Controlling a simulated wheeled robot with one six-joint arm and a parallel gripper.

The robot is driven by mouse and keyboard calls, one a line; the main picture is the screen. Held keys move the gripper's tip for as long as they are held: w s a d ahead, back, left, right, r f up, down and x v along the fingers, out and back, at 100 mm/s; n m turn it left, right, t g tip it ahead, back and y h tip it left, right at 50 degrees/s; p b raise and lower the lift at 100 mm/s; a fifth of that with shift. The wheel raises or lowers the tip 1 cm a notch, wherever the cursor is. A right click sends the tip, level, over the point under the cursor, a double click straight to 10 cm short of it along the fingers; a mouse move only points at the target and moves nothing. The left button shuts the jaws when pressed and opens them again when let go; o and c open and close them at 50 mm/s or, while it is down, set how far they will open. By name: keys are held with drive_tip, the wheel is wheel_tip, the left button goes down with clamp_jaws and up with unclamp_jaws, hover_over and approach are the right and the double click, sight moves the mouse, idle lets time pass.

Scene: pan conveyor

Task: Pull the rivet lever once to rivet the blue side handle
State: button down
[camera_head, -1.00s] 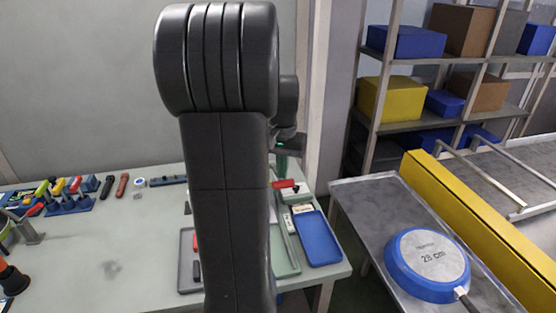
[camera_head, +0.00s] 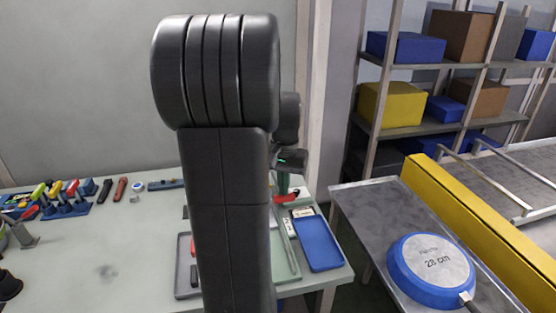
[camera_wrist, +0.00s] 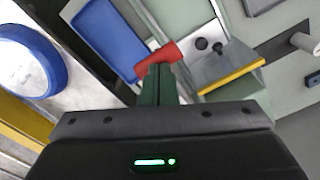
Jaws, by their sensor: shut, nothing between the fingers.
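My gripper (camera_head: 282,188) is shut and empty, partly hidden behind my arm in the head view. In the wrist view, its dark green fingers (camera_wrist: 158,78) point at the red lever (camera_wrist: 170,53), with the tips overlapping it. I cannot tell whether they touch. The red lever (camera_head: 291,196) also shows in the head view, just below the fingers. A grey block with a yellow edge (camera_wrist: 228,72) is beside it. The pan with a blue rim (camera_head: 432,263) lies upside down on the metal table at right, marked 28 cm. I cannot make out a blue side handle.
A blue tray (camera_head: 318,243) lies on the bench near its right edge, beside a pale green tray (camera_head: 287,264). A yellow conveyor rail (camera_head: 480,228) runs along the right. Tools and a blue rack (camera_head: 66,210) stand at the bench's far left.

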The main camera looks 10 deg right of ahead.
drive_tip(key=shift+s+f+b, duration=0.2)
drive_tip(key=shift+f+b, duration=0.55)
drive_tip(key=shift+f, duration=0.5)
wheel_tip(320, 180, up, 20)
drive_tip(key=p, duration=1.5)
drive_tip(key=shift+s, duration=0.45)
wheel_tip(320, 180, down, 10)
drive_tip(key=w+b, duration=0.1)
drive_tip(key=b, duration=0.5)
drive_tip(key=shift+r, duration=0.2)
